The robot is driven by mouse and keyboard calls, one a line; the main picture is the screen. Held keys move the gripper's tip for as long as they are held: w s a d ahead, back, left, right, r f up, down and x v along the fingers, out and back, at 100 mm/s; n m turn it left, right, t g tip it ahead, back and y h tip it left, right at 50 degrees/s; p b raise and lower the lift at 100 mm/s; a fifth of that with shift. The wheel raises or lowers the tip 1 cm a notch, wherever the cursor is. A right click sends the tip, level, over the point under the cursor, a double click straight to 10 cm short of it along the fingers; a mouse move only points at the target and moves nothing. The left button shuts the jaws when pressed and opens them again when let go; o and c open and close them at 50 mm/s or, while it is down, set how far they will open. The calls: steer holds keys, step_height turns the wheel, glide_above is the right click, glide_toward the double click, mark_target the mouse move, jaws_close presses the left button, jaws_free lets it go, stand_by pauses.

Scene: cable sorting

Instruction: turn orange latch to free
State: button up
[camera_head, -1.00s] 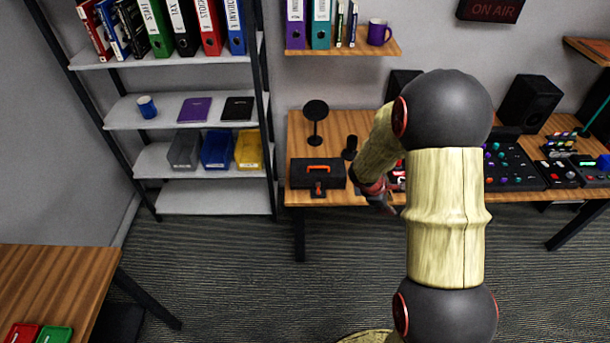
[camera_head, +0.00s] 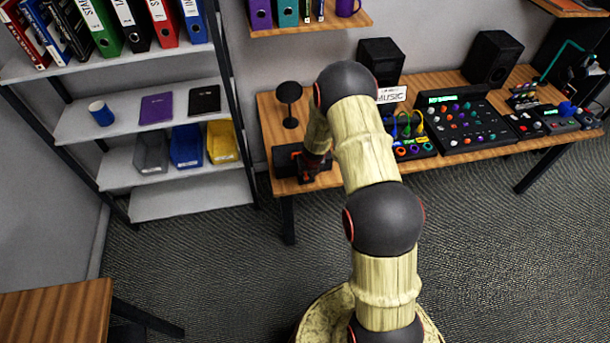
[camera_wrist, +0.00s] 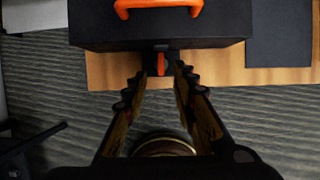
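The black case (camera_wrist: 160,32) with an orange handle (camera_wrist: 158,5) sits on the wooden desk near its front edge. The orange latch (camera_wrist: 161,63) is on the case's front, a narrow upright bar on a black mount. In the head view, my gripper (camera_head: 312,168) is at the front of the case (camera_head: 285,160) and hides the latch. In the wrist view, my gripper (camera_wrist: 166,70) has its fingers apart, with the latch between or just beyond the fingertips. I cannot tell whether they touch it.
A round black object on a stand (camera_head: 289,95) is behind the case. A colourful cable panel (camera_head: 412,140) and a mixer (camera_head: 468,122) are to the right on the desk. A shelf with bins (camera_head: 187,145) stands to the left. The floor in front is clear.

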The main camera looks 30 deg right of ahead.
mark_target(306, 176)
steer(key=b+x, duration=0.1)
steer(key=x, duration=0.4)
steer(key=shift+w+d+f, duration=0.1)
steer(key=shift+f, duration=0.2)
steer(key=shift+c, duration=1.4)
steer(key=c, duration=0.4)
jaws_close()
